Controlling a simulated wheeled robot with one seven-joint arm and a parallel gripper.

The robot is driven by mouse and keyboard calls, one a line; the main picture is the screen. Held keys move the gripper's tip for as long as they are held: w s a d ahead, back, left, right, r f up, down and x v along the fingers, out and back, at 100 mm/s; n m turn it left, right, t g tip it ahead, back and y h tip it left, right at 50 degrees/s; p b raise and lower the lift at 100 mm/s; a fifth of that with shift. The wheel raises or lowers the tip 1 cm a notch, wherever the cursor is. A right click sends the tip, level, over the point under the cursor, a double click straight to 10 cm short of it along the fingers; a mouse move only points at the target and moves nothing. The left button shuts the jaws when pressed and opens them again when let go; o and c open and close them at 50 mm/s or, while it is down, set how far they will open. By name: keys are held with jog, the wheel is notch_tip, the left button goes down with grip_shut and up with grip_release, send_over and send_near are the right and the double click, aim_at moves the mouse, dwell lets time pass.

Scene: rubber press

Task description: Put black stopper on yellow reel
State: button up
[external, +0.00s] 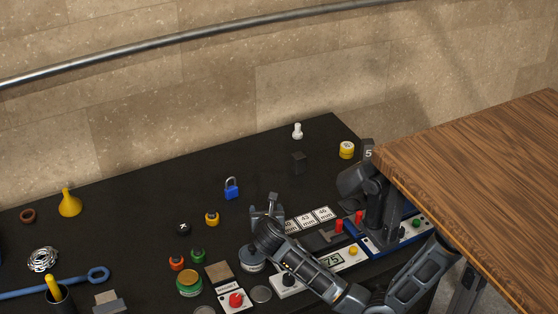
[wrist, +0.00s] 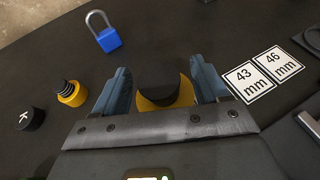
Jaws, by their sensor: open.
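In the wrist view a round black piece (wrist: 158,78), probably the black stopper, sits between my fingers. It shows above a wider yellow round body (wrist: 165,103), probably the yellow reel. They look lined up, but I cannot tell whether the black piece is fully seated. My gripper (wrist: 161,82) is open, with one finger on each side of them. In the external view my gripper (external: 268,208) is low over the black table and hides this pair.
A yellow piece with a ridged black top (wrist: 71,92) and a black cap with a white mark (wrist: 31,118) stand left of my gripper. Number cards (wrist: 244,79) lie at right. A wooden tabletop (external: 480,180) rises at right.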

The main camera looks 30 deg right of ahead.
jog(key=b+v, duration=0.2)
jog(key=v, duration=0.9)
jog(key=shift+s+r, duration=0.15)
